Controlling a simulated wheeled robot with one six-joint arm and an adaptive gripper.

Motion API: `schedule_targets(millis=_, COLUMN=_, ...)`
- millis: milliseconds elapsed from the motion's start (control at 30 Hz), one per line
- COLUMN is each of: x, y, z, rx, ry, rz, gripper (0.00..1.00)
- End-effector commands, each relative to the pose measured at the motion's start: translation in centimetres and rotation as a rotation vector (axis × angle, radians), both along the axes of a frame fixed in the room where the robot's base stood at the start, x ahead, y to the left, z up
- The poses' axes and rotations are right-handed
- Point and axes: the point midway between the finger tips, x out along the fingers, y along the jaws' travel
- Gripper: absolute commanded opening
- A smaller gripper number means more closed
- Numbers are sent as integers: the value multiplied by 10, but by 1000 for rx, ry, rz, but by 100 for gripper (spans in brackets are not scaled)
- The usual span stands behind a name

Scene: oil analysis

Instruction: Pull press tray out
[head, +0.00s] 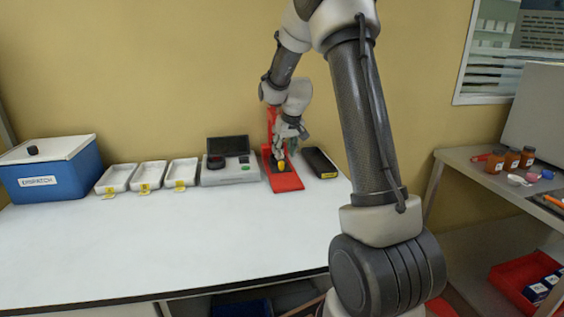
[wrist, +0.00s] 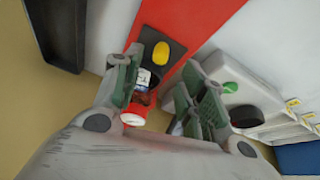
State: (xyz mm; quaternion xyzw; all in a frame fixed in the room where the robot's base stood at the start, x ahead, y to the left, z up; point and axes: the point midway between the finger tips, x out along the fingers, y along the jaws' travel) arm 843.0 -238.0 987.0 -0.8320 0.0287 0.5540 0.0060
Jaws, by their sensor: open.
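The red press (head: 286,183) stands on the white bench near the wall. Its dark press tray (wrist: 148,36) lies on the red base and bears a yellow knob (wrist: 161,53), which also shows in the head view (head: 281,165). My gripper (head: 289,138) is over the press. In the wrist view my gripper (wrist: 160,88) has its green-padded fingers spread apart, with the knob beyond the fingertips.
A scale-like device (head: 230,170) stands just left of the press, and a black tray (head: 319,162) just right. White trays (head: 150,176) and a blue box (head: 52,182) are farther left. The bench front is clear. Jars (head: 512,159) stand on the right shelf.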

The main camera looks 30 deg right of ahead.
Motion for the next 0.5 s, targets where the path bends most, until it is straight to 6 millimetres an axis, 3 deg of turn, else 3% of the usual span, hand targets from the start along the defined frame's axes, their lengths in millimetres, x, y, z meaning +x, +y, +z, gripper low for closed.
schedule_targets(millis=200, x=13, y=-1, z=-37, rx=1, ry=5, rz=0, gripper=41)
schedule_targets(millis=500, x=22, y=-2, z=-56, rx=0, ry=3, rz=0, gripper=41)
